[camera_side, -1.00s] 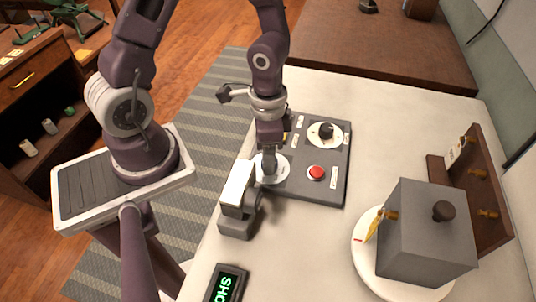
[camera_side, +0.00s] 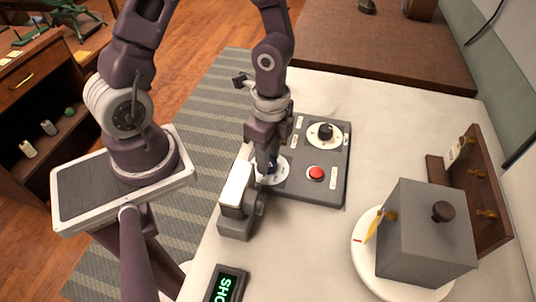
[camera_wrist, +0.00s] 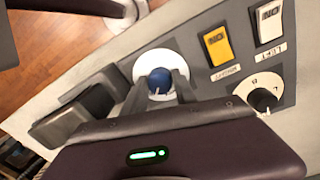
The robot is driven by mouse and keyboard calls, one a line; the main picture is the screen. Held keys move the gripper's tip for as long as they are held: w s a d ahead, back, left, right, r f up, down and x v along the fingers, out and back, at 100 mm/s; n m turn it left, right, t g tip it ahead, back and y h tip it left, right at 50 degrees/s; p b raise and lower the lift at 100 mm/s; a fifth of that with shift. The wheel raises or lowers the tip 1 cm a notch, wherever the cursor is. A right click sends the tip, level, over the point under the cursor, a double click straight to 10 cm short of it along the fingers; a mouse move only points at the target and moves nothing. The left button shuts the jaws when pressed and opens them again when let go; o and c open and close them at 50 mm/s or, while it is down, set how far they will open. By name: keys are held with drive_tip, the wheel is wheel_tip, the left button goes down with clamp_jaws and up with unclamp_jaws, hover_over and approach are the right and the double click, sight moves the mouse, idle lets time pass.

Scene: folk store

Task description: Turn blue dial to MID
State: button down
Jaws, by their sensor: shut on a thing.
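The blue dial (camera_wrist: 160,82) sits on a round white plate (camera_wrist: 145,67) at one corner of the grey control panel (camera_side: 318,190). My gripper (camera_wrist: 160,90) points down at it with one finger on each side, shut on the dial. In the side view my gripper (camera_side: 268,165) largely hides the dial and part of its white plate (camera_side: 276,177). The plate's markings and the dial's pointer cannot be read.
The panel also has a black dial (camera_side: 325,131), a red button (camera_side: 316,173), and yellow (camera_wrist: 217,46) and white (camera_wrist: 270,20) switches. A grey device (camera_side: 238,200) stands close beside the blue dial. A grey box (camera_side: 425,235) stands at right.

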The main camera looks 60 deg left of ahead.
idle(0.4)
drive_tip(key=c, duration=1)
unclamp_jaws()
drive_tip(key=r, duration=0.7)
drive_tip(key=shift+w+r, duration=0.1)
drive_tip(key=shift+w, duration=0.1)
